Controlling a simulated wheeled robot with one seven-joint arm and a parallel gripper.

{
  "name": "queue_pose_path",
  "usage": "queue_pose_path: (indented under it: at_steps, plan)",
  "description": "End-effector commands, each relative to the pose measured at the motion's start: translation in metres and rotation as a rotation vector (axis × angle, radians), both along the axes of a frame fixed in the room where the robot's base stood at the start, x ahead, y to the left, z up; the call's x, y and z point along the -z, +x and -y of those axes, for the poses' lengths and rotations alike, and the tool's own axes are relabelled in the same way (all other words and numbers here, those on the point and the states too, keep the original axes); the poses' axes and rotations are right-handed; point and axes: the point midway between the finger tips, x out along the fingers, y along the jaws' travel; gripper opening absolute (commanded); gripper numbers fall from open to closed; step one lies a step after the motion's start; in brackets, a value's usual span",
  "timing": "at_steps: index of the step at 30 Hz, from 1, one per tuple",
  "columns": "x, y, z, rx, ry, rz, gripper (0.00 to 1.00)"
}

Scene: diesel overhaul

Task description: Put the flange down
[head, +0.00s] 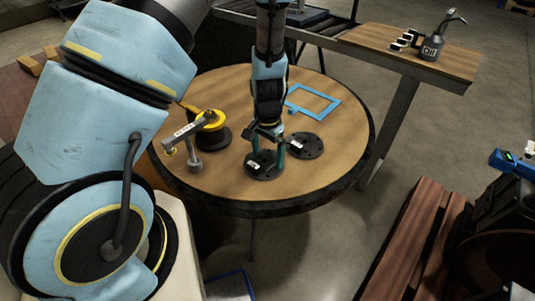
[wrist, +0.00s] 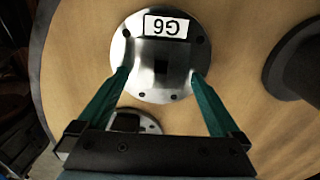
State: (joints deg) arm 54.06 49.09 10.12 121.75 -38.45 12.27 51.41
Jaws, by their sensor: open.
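A round dark flange (head: 264,170) with a white label lies flat on the round wooden table (head: 225,185), near its front middle. In the wrist view this flange (wrist: 150,82) shows a label reading G6, bolt holes and a dark square at its centre. My gripper (head: 267,153) is right above it, pointing down. Its green fingers (wrist: 159,73) are open and spread over the flange's face, with no part gripped between them. Whether the fingertips touch the flange is unclear. A second labelled flange (head: 308,147) lies just to the right and behind, partly visible in the wrist view (wrist: 151,126).
A grey labelled T-shaped tool (head: 182,135) and a black-and-yellow spool (head: 213,134) stand to the left on the table. A blue frame (head: 331,98) lies behind on the right. A side bench (head: 455,62) carries an oil can (head: 432,48). The table's right front is clear.

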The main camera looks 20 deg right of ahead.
Motion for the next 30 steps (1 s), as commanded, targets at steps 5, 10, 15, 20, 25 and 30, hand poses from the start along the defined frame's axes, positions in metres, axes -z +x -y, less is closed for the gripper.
queue_pose_path:
  at_steps: [5, 10, 15, 20, 25, 30]
  plan:
    - [-0.023, 0.001, 0.002, 0.003, -0.003, 0.004, 1.0]
    - [-0.06, 0.0, 0.002, 0.003, -0.004, 0.003, 1.0]
    - [-0.094, 0.0, 0.001, 0.002, -0.004, 0.003, 1.0]
    - [-0.113, 0.0, 0.001, 0.002, -0.002, 0.001, 1.0]
    - [-0.121, 0.0, 0.0, 0.001, 0.0, 0.0, 1.0]
    - [-0.125, 0.003, -0.006, -0.022, -0.003, -0.001, 1.0]
